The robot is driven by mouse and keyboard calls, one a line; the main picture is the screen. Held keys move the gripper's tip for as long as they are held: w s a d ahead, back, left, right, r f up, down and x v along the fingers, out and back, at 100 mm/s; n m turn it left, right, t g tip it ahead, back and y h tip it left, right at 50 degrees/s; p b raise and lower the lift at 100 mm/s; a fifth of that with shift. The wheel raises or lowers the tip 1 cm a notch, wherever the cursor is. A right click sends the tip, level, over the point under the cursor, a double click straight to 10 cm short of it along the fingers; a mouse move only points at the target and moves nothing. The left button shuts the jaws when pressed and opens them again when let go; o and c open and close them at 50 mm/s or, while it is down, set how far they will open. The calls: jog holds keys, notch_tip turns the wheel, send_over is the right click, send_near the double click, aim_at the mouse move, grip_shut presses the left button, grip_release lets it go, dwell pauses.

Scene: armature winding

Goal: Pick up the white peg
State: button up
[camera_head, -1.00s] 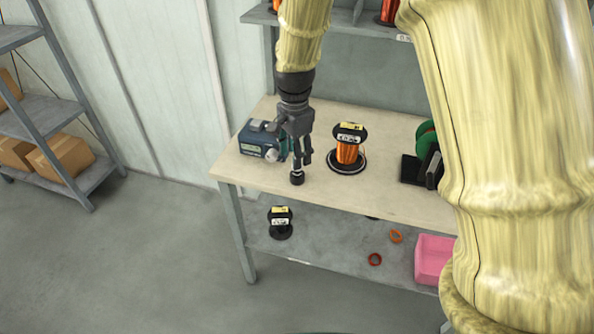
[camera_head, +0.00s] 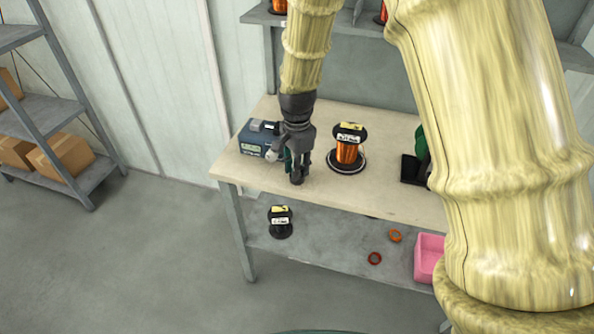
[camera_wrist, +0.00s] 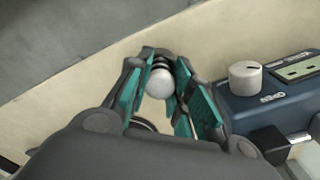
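The white peg (camera_wrist: 160,83) shows as a pale rounded end between my fingers in the wrist view, with a dark banded part just beyond it. In the head view the peg is hidden by my gripper. My gripper (camera_head: 297,178) points down over the table near its front left edge. In the wrist view my gripper (camera_wrist: 162,72) has its teal-padded fingers apart, one on each side of the peg. The fingers look open around it; I cannot tell whether either one touches it.
A blue device (camera_head: 252,140) with a pale knob stands close to my gripper; it also shows in the wrist view (camera_wrist: 245,105). A spool of orange wire (camera_head: 347,152) stands to the right. Dark blocks are farther right. A pink bin (camera_head: 428,258) sits on the lower shelf.

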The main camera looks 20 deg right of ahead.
dwell(0.3)
jog(key=shift+w+r, duration=0.1)
jog(key=shift+r, duration=0.8)
notch_tip(320, 180, up, 2)
jog(key=shift+b, duration=0.3)
jog(key=s+d, duration=0.1)
jog(key=s, duration=0.4)
jog(key=s+d+b, duration=0.1)
jog(key=s, duration=0.4)
jog(key=s+d+r, duration=0.1)
jog(key=s+d, duration=0.1)
jog(key=s, duration=0.3)
jog(key=shift+s+d+r+b, duration=0.1)
jog(key=shift+s+b, duration=0.2)
